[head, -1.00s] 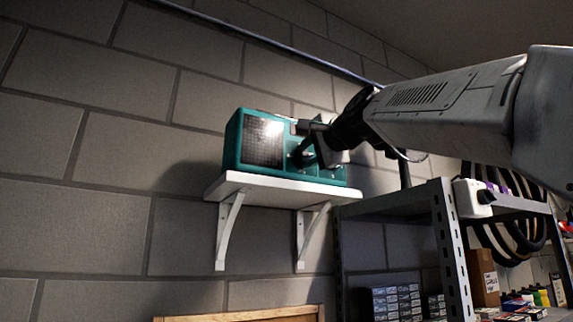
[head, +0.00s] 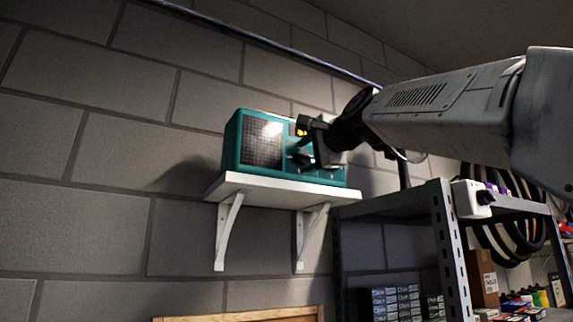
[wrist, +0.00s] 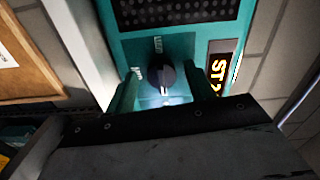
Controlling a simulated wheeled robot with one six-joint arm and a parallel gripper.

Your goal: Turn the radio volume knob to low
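The teal radio (head: 262,142) stands on a white wall shelf, with a dark speaker grille on the left of its front. In the wrist view, its round dark knob (wrist: 161,74) has a pale pointer mark at the lower edge of the picture's knob. Small labels beside and above the knob are too blurred to read surely. My gripper (wrist: 162,88) is open, one finger on each side of the knob, with visible gaps. In the head view my gripper (head: 306,142) is at the radio's right front and hides part of it.
The radio's lit orange display (wrist: 219,72) is right of the knob in the wrist view. The white shelf (head: 270,190) lies under the radio. A grey metal rack (head: 440,215) with boxes stands below my arm at right. The wall left of the radio is clear.

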